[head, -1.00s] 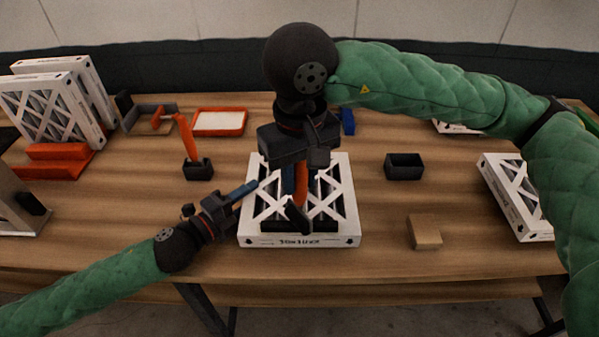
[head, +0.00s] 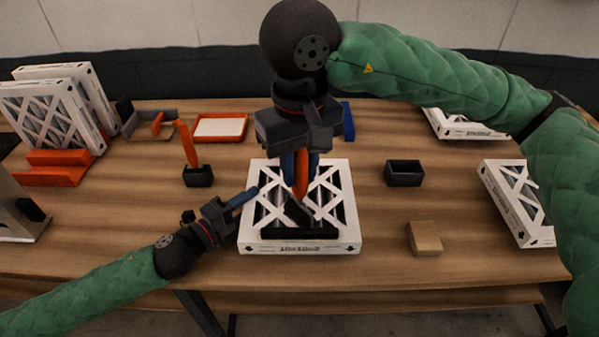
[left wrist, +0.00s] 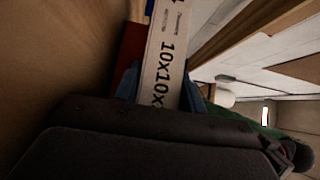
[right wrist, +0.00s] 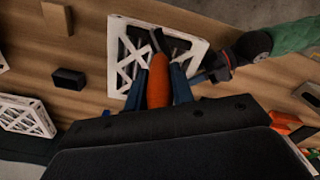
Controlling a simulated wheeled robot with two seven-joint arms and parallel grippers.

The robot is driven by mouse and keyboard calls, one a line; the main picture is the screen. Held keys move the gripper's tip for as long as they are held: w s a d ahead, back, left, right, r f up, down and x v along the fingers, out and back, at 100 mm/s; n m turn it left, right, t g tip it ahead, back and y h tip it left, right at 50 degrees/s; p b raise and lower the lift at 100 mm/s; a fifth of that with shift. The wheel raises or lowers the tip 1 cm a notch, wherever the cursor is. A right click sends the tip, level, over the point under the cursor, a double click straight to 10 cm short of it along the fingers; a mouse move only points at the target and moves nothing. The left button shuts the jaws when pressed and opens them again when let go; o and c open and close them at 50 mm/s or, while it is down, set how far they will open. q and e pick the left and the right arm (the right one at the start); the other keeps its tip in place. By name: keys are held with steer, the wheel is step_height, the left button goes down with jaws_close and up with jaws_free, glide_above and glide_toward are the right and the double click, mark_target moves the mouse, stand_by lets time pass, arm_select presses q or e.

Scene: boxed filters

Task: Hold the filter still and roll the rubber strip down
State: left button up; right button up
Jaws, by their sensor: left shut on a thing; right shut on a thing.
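The white-framed filter (head: 349,215) lies flat on the table in front of me. A black strip (head: 318,234) runs along its front side, inside the frame. My left gripper (head: 247,194) is shut on the filter's left side; the left wrist view shows the printed frame edge (left wrist: 168,60) between the blue fingers. My right gripper (head: 300,165) is shut on the orange handle (head: 301,186) of a tool above the filter. The tool's black head (head: 296,212) points down near the strip; I cannot tell whether it touches. The right wrist view shows the handle (right wrist: 159,82) between the fingers.
A small black box (head: 404,173) and a tan block (head: 425,238) stand right of the filter. Another filter (head: 515,205) lies further right. An orange-rimmed tray (head: 220,127), a black holder with an orange handle (head: 198,175) and upright filters (head: 45,120) are at the left.

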steer(key=shift+r, duration=1.75)
